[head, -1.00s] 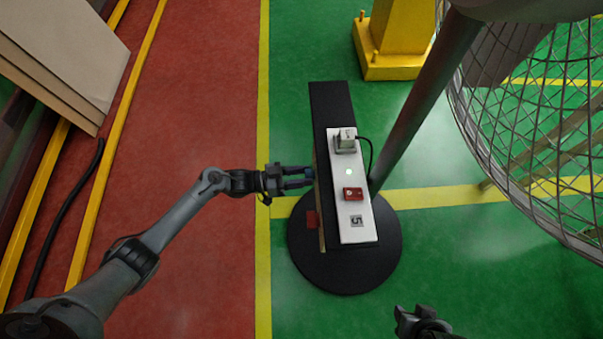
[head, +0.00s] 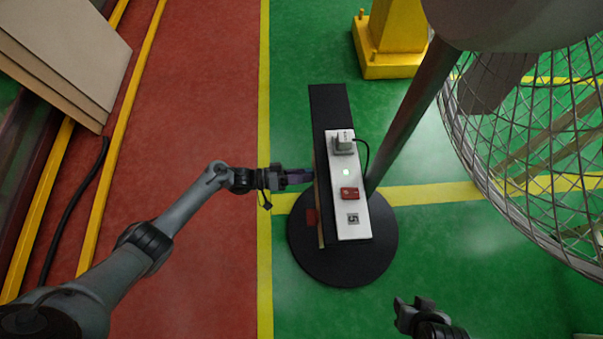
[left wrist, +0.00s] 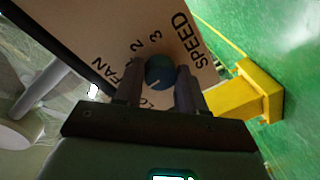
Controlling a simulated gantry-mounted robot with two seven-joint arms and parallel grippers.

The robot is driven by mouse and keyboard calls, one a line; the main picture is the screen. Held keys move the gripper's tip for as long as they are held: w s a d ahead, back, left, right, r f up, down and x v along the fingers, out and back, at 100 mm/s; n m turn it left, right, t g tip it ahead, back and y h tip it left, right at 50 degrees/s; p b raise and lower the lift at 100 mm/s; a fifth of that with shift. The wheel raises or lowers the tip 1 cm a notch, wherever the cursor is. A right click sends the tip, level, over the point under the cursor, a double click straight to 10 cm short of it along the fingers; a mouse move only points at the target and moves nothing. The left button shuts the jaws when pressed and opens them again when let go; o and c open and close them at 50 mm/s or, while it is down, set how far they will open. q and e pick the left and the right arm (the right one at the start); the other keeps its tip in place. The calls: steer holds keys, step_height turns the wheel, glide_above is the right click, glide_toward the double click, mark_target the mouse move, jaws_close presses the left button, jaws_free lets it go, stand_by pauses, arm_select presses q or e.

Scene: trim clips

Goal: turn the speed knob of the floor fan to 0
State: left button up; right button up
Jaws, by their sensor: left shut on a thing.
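The floor fan (head: 530,130) stands at the right on a grey pole (head: 408,115) and a round black base (head: 372,268). Its control panel (left wrist: 110,38) faces my left arm and bears the words FAN and SPEED and the numbers 2 and 3. The round dark blue speed knob (left wrist: 160,68) is between my left fingers, its pale pointer mark toward the lower left in the wrist view. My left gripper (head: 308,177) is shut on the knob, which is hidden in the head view. My right gripper (head: 410,304) is apart from the fan; its jaws are unclear.
A white power strip (head: 354,222) with a red switch (head: 349,194), a green light and a plug (head: 343,142) lies on top of the black box. A yellow post (head: 396,62) stands behind. Boards (head: 60,55) lean at the far left.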

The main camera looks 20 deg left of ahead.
stand_by(0.4)
arm_select(q)
steer(key=o, duration=1.1)
steer(key=shift+c, duration=0.2)
steer(key=p+v, duration=0.2)
steer(key=v, duration=0.9)
steer(key=shift+w, duration=0.1)
